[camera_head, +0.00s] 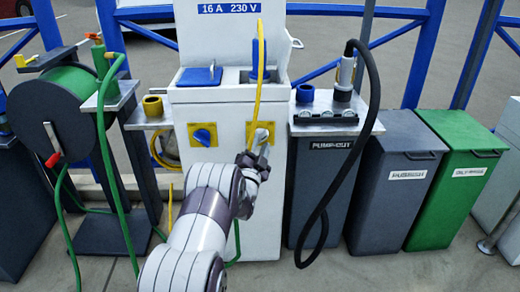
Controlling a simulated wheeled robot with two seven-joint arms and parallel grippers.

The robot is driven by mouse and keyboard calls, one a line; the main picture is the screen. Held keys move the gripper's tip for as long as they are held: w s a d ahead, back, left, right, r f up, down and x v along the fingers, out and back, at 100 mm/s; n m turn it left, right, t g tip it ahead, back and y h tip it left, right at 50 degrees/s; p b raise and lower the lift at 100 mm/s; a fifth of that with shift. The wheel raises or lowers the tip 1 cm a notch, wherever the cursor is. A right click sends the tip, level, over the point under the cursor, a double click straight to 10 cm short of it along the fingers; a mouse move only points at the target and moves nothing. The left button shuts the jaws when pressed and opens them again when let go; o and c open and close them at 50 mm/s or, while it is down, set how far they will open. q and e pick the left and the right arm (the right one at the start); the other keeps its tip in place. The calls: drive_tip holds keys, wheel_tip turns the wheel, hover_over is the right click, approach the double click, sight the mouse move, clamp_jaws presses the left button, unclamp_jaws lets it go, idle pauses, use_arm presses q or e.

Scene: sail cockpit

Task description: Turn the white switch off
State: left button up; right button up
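A white cabinet (232,106) labelled "16 A 230 V" stands in the middle of the head view, with two yellow switch plates on its front. The right plate (268,127) carries a pale knob, which I take as the white switch (261,134); it is partly hidden by my gripper. The left plate carries a blue rotary switch (203,136). My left gripper (259,147) is at the right plate, with its fingertips at or just below the pale knob. The fingers are small and overlap the knob, so I cannot tell whether they grip it. My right gripper is out of view.
A yellow cable (258,75) hangs from the blue plug above the right switch. A pump-out unit (326,165) with a black hose (374,100) stands to the right, beside grey (393,180) and green bins (455,190). A green hose reel (60,110) stands left.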

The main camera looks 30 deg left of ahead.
use_arm(q)
drive_tip(key=shift+w+a+r, duration=0.1)
drive_tip(key=shift+w+r, duration=0.05)
drive_tip(key=shift+w, duration=0.4)
clamp_jaws()
drive_tip(key=shift+n+b, duration=0.3)
drive_tip(key=shift+n, duration=0.1)
drive_tip(key=n+g+y+b, duration=0.1)
drive_tip(key=n+y, duration=0.1)
drive_tip(key=n, duration=0.3)
drive_tip(key=n+g+y+b, duration=0.1)
drive_tip(key=n+y+b, duration=0.1)
drive_tip(key=n, duration=0.4)
drive_tip(key=n+g+y+b, duration=0.1)
drive_tip(key=n+y, duration=0.3)
drive_tip(key=n, duration=0.2)
drive_tip(key=shift+d, duration=0.2)
drive_tip(key=n+g+y, duration=0.1)
drive_tip(key=n, duration=0.2)
drive_tip(key=n+g+y+b, duration=0.1)
drive_tip(key=n+g, duration=0.1)
drive_tip(key=n, duration=0.2)
drive_tip(key=shift+w, duration=0.1)
drive_tip(key=shift+n, duration=0.4)
